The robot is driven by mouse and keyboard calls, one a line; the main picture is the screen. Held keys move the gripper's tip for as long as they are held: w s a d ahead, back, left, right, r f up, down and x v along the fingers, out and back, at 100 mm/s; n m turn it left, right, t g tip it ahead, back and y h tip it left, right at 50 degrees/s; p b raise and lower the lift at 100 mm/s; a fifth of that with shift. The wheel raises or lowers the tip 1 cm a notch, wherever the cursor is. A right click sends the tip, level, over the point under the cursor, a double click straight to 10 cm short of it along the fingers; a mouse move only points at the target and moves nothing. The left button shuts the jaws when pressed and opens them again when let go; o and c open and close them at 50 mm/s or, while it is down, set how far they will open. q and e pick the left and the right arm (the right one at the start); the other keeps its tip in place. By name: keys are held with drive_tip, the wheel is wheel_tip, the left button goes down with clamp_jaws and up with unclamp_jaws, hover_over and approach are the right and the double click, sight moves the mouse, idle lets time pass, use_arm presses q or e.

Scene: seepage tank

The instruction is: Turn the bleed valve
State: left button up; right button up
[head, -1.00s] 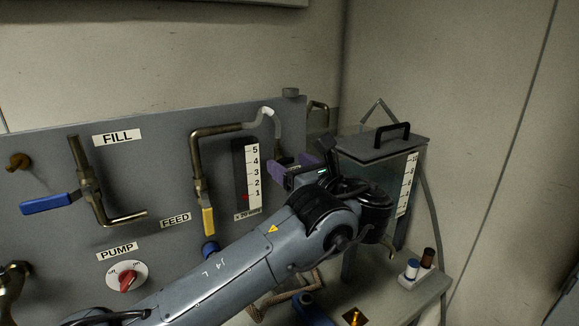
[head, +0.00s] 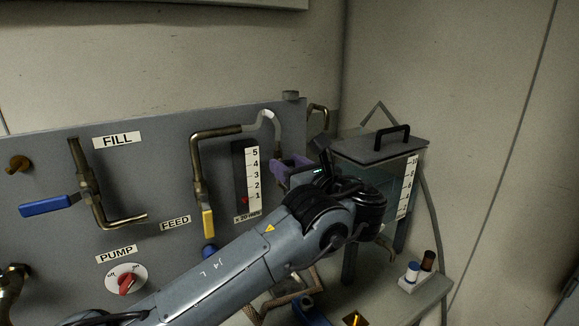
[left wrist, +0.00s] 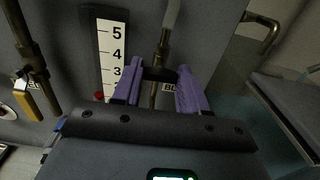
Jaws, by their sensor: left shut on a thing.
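The bleed valve (left wrist: 158,74) shows in the left wrist view as a small black handle at the foot of a thin metal pipe, in front of a partly covered label beginning "BL". My left gripper (left wrist: 160,67) has its two purple fingers on either side of this handle and is shut on it. In the head view my left gripper (head: 290,164) is at the panel's right edge, just right of the 1-to-5 scale. The valve is hidden there behind the fingers and wrist. My right gripper is not in view.
The panel carries a blue-handled FILL valve (head: 46,205), a yellow-handled FEED valve (head: 207,222) and a red PUMP knob (head: 126,283). A lidded tank (head: 378,147) stands close right of my left wrist. Small bottles (head: 413,270) stand in a holder at lower right.

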use_arm(q)
drive_tip(key=shift+f+n+b, duration=0.1)
drive_tip(key=shift+n+b, duration=1.45)
drive_tip(key=shift+n, duration=5.35)
drive_tip(key=o, duration=1.1)
drive_tip(key=shift+c, duration=0.2)
drive_tip(key=shift+s, duration=0.1)
